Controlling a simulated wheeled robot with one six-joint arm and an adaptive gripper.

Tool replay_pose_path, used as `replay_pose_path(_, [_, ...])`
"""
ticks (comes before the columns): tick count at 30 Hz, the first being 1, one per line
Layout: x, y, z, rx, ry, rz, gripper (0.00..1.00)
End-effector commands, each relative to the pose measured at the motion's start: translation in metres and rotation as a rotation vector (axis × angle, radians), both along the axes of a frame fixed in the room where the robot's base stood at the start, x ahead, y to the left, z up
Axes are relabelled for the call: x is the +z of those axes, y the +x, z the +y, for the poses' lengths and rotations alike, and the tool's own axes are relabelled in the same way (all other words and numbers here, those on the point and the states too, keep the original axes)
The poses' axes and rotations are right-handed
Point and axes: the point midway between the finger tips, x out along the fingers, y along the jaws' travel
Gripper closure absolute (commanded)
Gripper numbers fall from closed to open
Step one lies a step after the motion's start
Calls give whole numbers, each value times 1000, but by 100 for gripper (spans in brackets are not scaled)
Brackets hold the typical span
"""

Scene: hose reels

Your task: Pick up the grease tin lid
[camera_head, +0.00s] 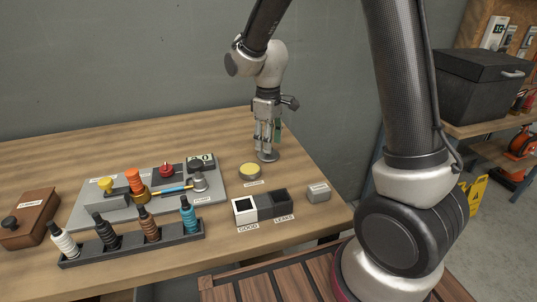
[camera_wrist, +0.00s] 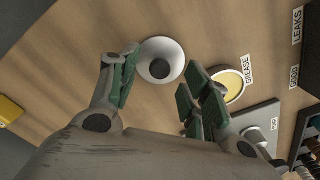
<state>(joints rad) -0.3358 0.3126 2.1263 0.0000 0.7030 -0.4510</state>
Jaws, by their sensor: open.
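The grease tin lid (camera_head: 268,157) is a round grey disc with a dark centre, lying on the wooden table behind the open grease tin (camera_head: 249,173) with its yellow contents. In the wrist view the lid (camera_wrist: 151,48) looks pale and shows between my two fingers. My gripper (camera_head: 266,146) is open, pointing down just above the lid; I cannot tell whether the fingers touch it. In the wrist view my gripper (camera_wrist: 163,72) has a green-padded finger on each side, with the tin (camera_wrist: 230,86) beyond the right finger.
The table behind is clear.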

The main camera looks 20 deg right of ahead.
Motion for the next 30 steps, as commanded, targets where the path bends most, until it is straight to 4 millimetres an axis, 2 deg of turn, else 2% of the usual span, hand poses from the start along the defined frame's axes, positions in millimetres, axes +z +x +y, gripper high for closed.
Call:
replay_pose_path(1, [-9,0,-1,0,-1,4,52])
replay_pose_path(5, [-23,0,0,-1,0,1,52])
replay_pose_path(13, [-26,0,0,-1,1,-1,52])
replay_pose_path(21, [-25,0,0,-1,0,0,100])
replay_pose_path(30, [-23,1,0,-1,0,-1,100])
